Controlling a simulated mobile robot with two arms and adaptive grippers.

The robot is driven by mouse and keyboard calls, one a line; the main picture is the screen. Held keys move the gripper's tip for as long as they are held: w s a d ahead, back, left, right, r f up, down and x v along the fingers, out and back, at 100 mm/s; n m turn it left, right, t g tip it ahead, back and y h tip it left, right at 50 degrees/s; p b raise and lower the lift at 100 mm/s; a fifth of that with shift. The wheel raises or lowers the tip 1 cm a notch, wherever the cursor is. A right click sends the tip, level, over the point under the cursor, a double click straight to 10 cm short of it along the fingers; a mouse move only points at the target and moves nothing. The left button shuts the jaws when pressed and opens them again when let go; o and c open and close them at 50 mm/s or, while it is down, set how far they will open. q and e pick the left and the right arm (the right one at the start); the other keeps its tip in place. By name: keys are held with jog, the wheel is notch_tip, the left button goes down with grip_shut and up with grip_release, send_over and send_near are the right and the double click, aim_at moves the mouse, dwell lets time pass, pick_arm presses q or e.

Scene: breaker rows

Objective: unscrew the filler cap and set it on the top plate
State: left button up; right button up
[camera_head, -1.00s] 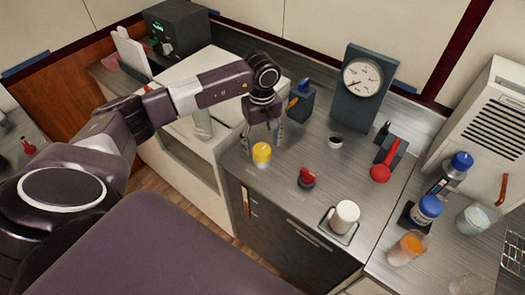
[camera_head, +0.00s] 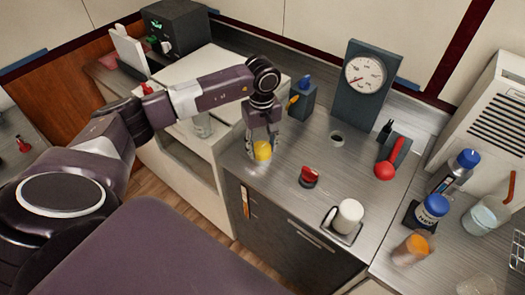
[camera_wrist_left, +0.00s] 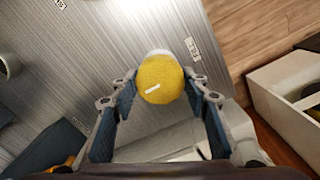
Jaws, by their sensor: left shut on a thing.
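The yellow round cap (camera_head: 263,150), with a white part below it, stands near the left front edge of the brushed metal top plate (camera_head: 275,195). I take it to be the filler cap. My left gripper (camera_head: 262,154) reaches down from above with its fingers on both sides of the cap, shut on it. In the left wrist view the cap (camera_wrist_left: 160,79) sits between the fingertips and shows a short white line on its top. Whether its thread is loose cannot be told. My right gripper is not in view.
A gauge (camera_head: 365,73) stands behind. Bare metal lies between them. Bottles and jars stand at the right.

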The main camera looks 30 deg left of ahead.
pick_arm(q)
jog(key=n, duration=0.8)
jog(key=shift+n, duration=0.3)
jog(key=n, duration=0.3)
jog(key=shift+n, duration=0.3)
jog(key=n, duration=0.5)
jog(key=shift+p, duration=0.3)
jog(key=o, duration=1)
jog(key=shift+c, duration=0.2)
